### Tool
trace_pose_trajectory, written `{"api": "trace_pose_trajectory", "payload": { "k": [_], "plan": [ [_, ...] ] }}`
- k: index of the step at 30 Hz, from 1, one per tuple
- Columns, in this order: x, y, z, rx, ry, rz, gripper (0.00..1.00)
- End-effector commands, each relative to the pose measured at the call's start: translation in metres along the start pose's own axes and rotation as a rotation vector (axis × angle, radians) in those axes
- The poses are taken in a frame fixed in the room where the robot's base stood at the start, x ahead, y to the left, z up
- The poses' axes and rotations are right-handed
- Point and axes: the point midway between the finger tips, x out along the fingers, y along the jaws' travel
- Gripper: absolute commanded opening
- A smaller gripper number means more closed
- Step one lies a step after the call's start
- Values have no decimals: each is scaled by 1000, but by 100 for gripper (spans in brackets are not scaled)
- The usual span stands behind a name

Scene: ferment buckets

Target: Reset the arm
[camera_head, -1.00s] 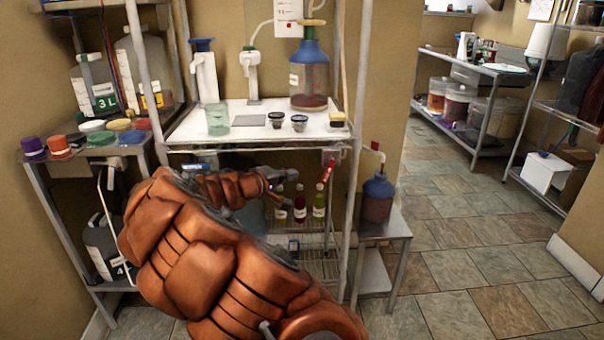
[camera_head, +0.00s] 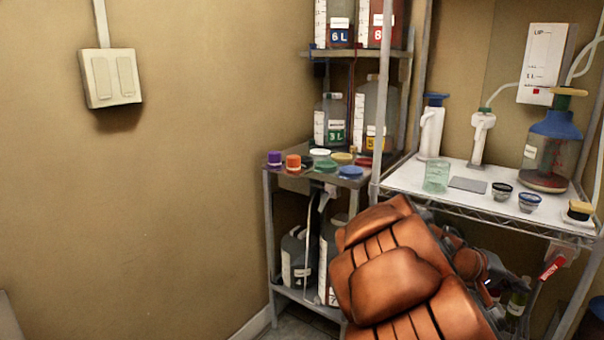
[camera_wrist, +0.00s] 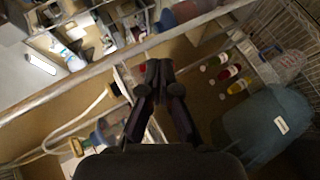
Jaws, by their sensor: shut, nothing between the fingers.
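My gripper (camera_wrist: 159,68) shows in the wrist view with its two dark fingers converging, tips together and empty. Bottles with coloured caps (camera_wrist: 222,72) lie to the right of the fingertips, apart from them. In the head view my orange arm is folded in front of the wire rack's white top shelf (camera_head: 405,178). The far end of my arm is below that shelf's front edge. The fingertips are too small and dark to make out clearly there.
A glass jar (camera_head: 437,177), two small bowls (camera_head: 502,191) and a blue-topped carboy (camera_head: 552,150) stand on the white shelf. A side table (camera_head: 290,178) holds coloured lids, with jugs (camera_head: 298,257) below. The wall to the left is bare except for a switch (camera_head: 111,78).

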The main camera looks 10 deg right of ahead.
Motion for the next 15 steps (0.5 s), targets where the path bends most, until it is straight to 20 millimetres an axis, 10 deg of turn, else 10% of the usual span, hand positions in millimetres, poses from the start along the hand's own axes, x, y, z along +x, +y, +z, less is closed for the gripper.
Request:
{"api": "trace_pose_trajectory", "payload": {
  "k": [15],
  "plan": [
    [-107, -85, 191, -137, -258, -632, 0]
  ]
}}
